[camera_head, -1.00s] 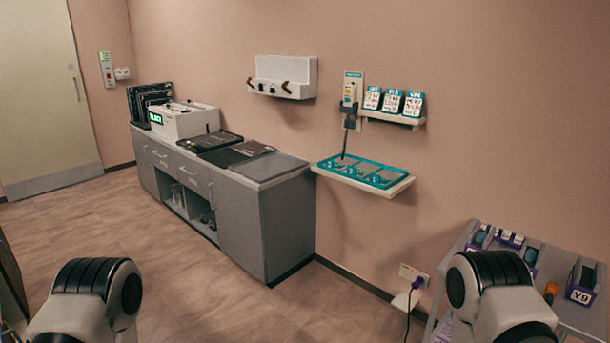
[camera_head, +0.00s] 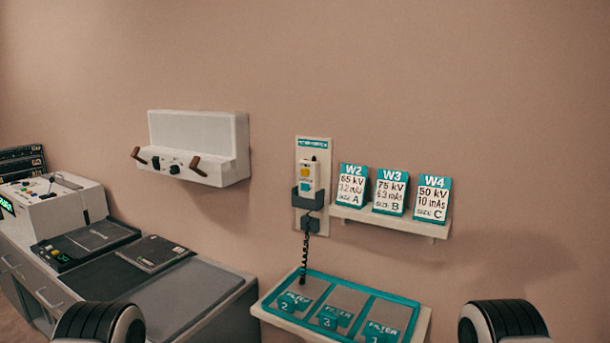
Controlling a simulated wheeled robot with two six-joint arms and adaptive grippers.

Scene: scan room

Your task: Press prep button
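A white hand switch (camera_head: 306,176) with a yellow-orange button sits upright in a dark holder (camera_head: 307,199) on a beige wall plate (camera_head: 313,158) with a teal top label. A dark coiled cord (camera_head: 304,254) hangs below it. A white control console (camera_head: 55,205) with small coloured buttons stands on the cabinet at left. I cannot read which button is marked prep. Only rounded parts of my two arms show at the bottom edge. Both grippers are out of view.
A shelf below the switch holds a teal tray (camera_head: 341,282) with several filters. Cards W2, W3 and W4 stand on a small shelf (camera_head: 390,220) to the right. A white wall unit (camera_head: 200,145) has two brown handles. The grey cabinet top (camera_head: 190,295) is lower left.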

